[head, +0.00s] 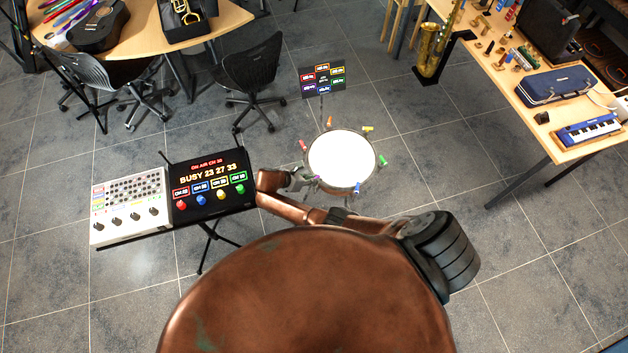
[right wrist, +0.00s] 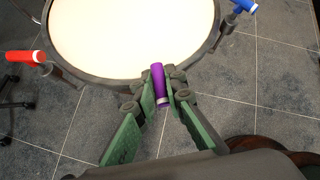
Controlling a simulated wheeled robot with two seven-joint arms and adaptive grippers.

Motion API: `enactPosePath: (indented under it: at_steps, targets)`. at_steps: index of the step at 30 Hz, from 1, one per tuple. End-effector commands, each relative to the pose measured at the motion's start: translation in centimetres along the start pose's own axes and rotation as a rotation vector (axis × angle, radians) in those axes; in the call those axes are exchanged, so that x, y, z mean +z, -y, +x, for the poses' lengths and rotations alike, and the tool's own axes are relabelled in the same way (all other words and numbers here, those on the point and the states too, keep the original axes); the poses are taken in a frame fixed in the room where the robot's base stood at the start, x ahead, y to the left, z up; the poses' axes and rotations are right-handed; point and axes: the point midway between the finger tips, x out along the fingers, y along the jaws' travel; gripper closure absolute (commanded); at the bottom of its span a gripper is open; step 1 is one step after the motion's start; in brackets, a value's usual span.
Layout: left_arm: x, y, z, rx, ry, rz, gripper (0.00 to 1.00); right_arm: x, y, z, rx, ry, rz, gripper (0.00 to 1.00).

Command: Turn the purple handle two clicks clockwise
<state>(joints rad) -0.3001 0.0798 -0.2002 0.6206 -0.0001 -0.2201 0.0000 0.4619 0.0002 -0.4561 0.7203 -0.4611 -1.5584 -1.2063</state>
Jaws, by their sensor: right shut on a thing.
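A round drum (head: 342,160) with a white skin and several coloured handles around its rim stands on the floor. The purple handle (right wrist: 158,78) is at the near rim in the right wrist view. My right gripper (right wrist: 161,92) is shut on it, with a green-padded finger on each side. In the head view my right gripper (head: 303,180) is at the drum's lower left rim, where the purple handle is mostly hidden. The red handle (right wrist: 27,57) and the blue handle (right wrist: 243,5) are to either side, apart from the fingers. My left gripper is not in view.
A dark sign with coloured labels (head: 323,79) stands behind the drum. A screen box reading "BUSY 23 27 33" (head: 210,203) and a white knob panel (head: 130,190) stand to the left. A table (head: 530,110) with instruments is at right. Floor right of the drum is clear.

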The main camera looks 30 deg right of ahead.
Motion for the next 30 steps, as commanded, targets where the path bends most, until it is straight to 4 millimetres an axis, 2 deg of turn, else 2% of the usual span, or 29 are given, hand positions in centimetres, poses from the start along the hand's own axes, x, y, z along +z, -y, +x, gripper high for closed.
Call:
enactPosePath:
  at_steps: [20, 21, 28, 30]
  targets:
    - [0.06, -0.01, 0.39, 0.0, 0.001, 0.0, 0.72, -0.04, 0.18, 0.17, -0.046, -0.013, 0.04, 1.0]
    - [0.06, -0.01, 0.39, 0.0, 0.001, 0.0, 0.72, -0.04, 0.18, 0.17, -0.046, -0.013, 0.04, 0.88]
    - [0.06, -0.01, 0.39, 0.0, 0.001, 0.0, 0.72, -0.04, 0.09, 0.1, -0.044, -0.013, 0.04, 0.72]
    - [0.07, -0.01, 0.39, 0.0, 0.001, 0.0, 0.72, -0.04, 0.06, 0.07, -0.043, -0.013, 0.04, 0.72]
